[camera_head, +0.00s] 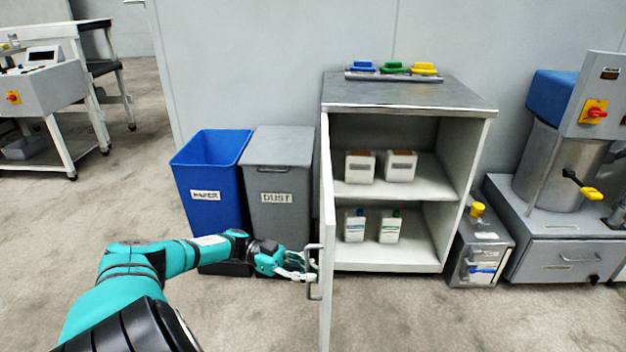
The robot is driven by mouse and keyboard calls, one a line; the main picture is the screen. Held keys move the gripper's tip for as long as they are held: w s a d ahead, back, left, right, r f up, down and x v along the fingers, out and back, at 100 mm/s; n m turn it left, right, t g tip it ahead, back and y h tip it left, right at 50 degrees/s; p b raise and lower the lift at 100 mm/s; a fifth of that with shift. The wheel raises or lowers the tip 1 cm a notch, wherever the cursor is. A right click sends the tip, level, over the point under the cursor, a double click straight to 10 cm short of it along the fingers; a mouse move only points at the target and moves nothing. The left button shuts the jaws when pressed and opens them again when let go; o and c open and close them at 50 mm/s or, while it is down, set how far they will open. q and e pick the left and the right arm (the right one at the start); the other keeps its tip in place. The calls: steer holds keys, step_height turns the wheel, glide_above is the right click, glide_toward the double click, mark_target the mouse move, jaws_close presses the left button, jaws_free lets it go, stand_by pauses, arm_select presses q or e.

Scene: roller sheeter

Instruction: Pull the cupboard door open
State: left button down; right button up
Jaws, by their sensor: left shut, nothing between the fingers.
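The cupboard (410,98) is a grey-white cabinet with a metal top, standing against the wall. Its door (327,230) is hinged on the left side and stands wide open, swung out toward me, seen nearly edge-on. A bar handle (313,272) sits on the door's left-facing side. My left gripper (308,270) is at the handle, its fingers shut with nothing held between them. I cannot tell whether the fingers touch the handle. My right gripper is not in view.
Boxes (360,166) and bottles (389,227) stand on the cupboard's shelves. A blue paper bin (209,180) and grey dust bin (277,190) stand left of the door. A metal case (480,250) and a machine (560,200) stand right. The floor in front is clear.

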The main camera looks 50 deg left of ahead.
arm_select(q)
steer(key=c, duration=2)
jaws_free()
steer(key=shift+w+a+r, duration=0.1)
steer(key=shift+w+r, duration=0.05)
steer(key=shift+c, duration=0.2)
steer(key=o, duration=0.4)
steer(key=v, duration=0.7)
steer(key=shift+a, duration=0.25)
